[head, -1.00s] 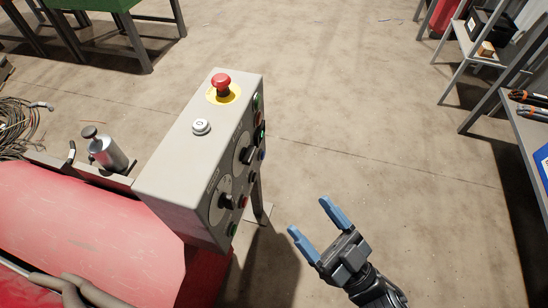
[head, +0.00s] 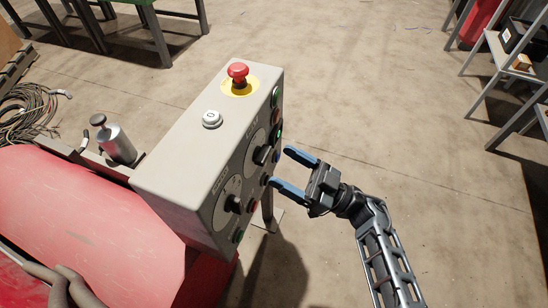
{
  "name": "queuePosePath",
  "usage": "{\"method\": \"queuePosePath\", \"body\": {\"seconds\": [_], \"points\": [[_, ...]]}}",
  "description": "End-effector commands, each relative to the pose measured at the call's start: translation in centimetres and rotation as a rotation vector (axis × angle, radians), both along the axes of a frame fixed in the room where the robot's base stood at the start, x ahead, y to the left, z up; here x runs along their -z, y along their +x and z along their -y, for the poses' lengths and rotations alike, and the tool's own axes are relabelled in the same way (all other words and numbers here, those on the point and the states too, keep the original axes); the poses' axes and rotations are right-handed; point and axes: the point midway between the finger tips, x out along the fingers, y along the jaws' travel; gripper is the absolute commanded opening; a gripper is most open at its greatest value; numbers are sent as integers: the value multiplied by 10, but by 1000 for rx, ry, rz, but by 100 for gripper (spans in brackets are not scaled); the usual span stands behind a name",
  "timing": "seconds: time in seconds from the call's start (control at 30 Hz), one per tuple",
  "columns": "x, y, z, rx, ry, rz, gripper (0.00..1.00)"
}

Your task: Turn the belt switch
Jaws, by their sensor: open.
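A grey control box (head: 175,165) stands left of centre. Its right face carries two black rotary switches on round dials, an upper one (head: 263,155) and a lower one (head: 234,204). The dial labels are too small to read, so I cannot tell which is the belt switch. My gripper (head: 280,166) is open and empty, its blue fingertips pointing left at this face, close to the upper switch. The upper switch appears just left of the fingers, not between them. I cannot tell whether a finger touches the box.
A red emergency button (head: 238,73) on a yellow disc and a white button (head: 212,119) sit on the box top. Red machinery (head: 90,210), a metal cylinder (head: 118,145) and coiled cable (head: 30,115) are left. Shelving (head: 505,75) stands right, with open floor between.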

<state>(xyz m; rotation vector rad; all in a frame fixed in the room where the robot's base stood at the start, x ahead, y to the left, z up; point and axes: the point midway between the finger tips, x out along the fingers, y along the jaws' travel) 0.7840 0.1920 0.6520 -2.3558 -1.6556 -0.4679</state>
Motion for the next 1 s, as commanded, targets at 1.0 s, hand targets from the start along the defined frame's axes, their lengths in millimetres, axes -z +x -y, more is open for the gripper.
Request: {"method": "queuePosePath", "body": {"seconds": [1.0], "points": [[-15,13,-35,3,1,0,44]]}}
